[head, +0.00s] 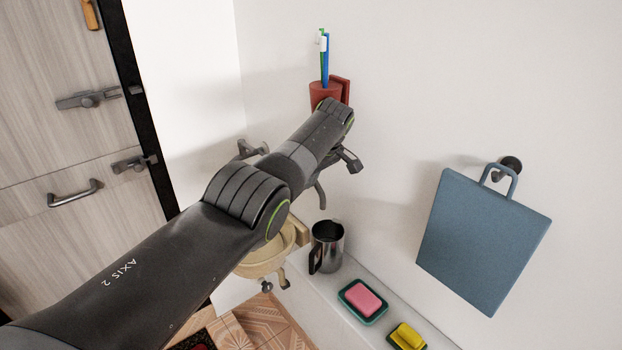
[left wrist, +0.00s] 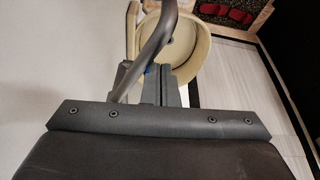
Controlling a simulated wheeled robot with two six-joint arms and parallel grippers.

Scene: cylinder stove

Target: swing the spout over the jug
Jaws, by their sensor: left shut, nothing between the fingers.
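The spout (head: 320,193) is a grey curved tube in front of the wall; my left arm hides much of it in the head view. In the left wrist view the spout (left wrist: 155,45) curves down across the left side of my left gripper (left wrist: 160,80). That gripper is shut and empty, beside the spout; I cannot tell whether they touch. In the head view my arm hides its fingertips. The jug (head: 328,247), a shiny metal pitcher with a dark handle, stands upright on the ledge, right of the beige basin (head: 262,262). My right gripper is out of view.
The ledge (head: 390,306) also carries a pink sponge (head: 363,298) and a yellow sponge (head: 408,336) on green dishes. A red cup (head: 322,95) with toothbrushes is on the wall. A blue board (head: 482,240) hangs at right. Wooden cabinet fronts (head: 60,130) stand at left.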

